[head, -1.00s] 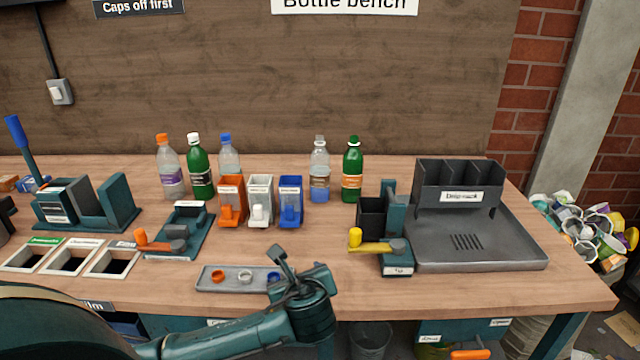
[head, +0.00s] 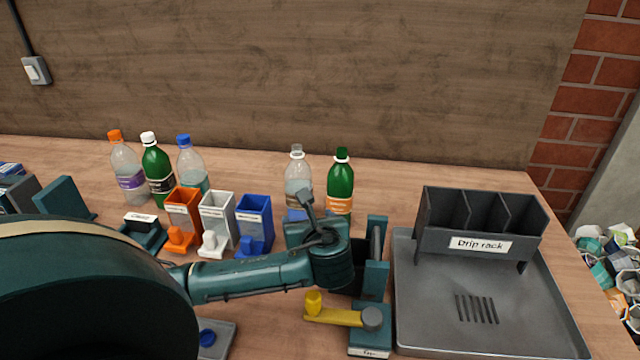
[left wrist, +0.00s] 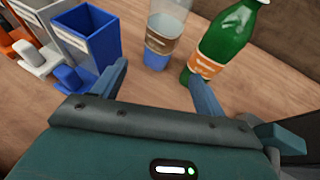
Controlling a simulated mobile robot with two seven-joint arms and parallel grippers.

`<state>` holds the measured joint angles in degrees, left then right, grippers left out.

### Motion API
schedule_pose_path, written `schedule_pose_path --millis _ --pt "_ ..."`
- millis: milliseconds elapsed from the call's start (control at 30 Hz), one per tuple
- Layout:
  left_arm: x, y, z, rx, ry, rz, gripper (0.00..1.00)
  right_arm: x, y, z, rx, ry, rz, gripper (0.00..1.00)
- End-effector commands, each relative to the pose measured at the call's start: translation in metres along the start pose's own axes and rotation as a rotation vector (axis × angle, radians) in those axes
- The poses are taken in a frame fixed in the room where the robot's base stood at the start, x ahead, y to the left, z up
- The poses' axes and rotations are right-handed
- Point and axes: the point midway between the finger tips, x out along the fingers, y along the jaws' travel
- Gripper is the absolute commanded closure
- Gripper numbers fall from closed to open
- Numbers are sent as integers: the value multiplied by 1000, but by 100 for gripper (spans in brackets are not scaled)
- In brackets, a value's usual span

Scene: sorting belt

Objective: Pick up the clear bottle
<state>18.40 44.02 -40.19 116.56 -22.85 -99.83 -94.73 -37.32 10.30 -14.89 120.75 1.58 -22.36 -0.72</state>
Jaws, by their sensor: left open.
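A clear bottle (head: 298,172) with a grey cap, a brown label and a blue lower part stands upright at the back of the bench. It also shows in the left wrist view (left wrist: 166,28), its cap cut off. My left gripper (head: 305,212) is in front of it, hiding its base in the head view. In the left wrist view the open fingers (left wrist: 157,72) point at the bottle, with nothing between them. Two other clear bottles, one orange-capped (head: 127,172) and one blue-capped (head: 191,165), stand further left. My right gripper is not in view.
A green bottle (head: 341,182) stands close right of the grey-capped one, near the right finger. Orange (head: 183,207), white (head: 217,212) and blue (head: 254,218) bins stand left. A yellow-handled device (head: 370,325) and the drip rack (head: 480,220) are right.

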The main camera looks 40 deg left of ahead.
Motion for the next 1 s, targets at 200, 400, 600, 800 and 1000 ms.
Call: schedule_pose_path --millis 200,400,600,800,1000 --pt "15 0 0 2 -1 3 28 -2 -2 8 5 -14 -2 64" --pt "54 1 0 1 0 5 28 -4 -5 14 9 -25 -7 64" --pt "77 0 0 -1 0 1 28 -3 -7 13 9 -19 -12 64" --pt "95 1 2 0 0 2 28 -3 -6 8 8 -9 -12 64" --pt "124 2 3 0 0 2 28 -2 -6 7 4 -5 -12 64"
